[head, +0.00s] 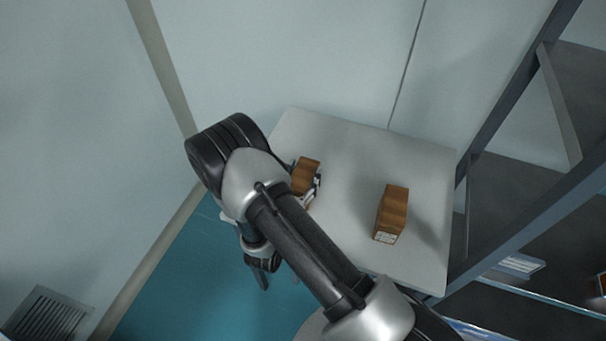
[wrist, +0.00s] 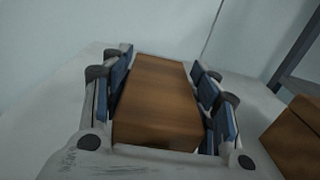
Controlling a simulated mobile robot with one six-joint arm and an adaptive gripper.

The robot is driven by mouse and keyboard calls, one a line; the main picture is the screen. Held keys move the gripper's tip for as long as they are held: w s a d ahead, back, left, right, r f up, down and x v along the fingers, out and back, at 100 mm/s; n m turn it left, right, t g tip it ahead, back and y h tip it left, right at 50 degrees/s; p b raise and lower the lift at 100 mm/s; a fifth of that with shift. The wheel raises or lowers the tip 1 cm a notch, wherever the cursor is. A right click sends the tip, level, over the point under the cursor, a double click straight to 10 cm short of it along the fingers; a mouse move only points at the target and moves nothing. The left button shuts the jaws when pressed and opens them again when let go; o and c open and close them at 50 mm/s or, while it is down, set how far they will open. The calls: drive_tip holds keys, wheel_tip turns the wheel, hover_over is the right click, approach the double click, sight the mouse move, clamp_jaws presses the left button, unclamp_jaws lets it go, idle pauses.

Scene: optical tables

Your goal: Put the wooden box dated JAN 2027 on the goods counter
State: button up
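Two wooden boxes stand on a white tabletop (head: 335,140). The left box (head: 306,176) is between the fingers of my gripper (head: 304,188); in the wrist view this box (wrist: 158,100) fills the space between the blue finger pads (wrist: 166,92). Narrow gaps seem to show between pads and box, so the gripper looks open around it. No label shows on this box. The right box (head: 394,208) stands apart, with a white label on its near face, too small to read. Its edge also shows in the wrist view (wrist: 296,138). I cannot tell which box is dated JAN 2027.
A dark metal shelf rack (head: 520,205) stands close on the right of the table. Pale wall panels (head: 290,60) are behind the table. Teal floor (head: 190,275) is open at the lower left, near a wall vent (head: 45,315). The tabletop between the boxes is clear.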

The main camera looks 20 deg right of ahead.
drive_tip(key=shift+o, duration=1.4)
drive_tip(key=shift+r, duration=0.2)
drive_tip(key=p+v, duration=0.2)
drive_tip(key=v, duration=1)
drive_tip(key=s+d+r+m+g+h, duration=0.1)
drive_tip(key=s+d+r+m+g, duration=0.4)
drive_tip(key=d+r+m+g, duration=0.3)
drive_tip(key=s+d+r+m+g+h, duration=0.1)
drive_tip(key=s+d+r+m+g, duration=0.5)
drive_tip(key=r+m, duration=0.35)
drive_tip(key=s+a+r+m+t+y, duration=0.4)
drive_tip(key=s+a+r+m+y, duration=0.3)
drive_tip(key=r+m+y, duration=0.3)
drive_tip(key=m+y, duration=0.1)
drive_tip(key=y, duration=0.1)
drive_tip(key=shift+r+y, duration=0.15)
drive_tip(key=shift+y, duration=0.15)
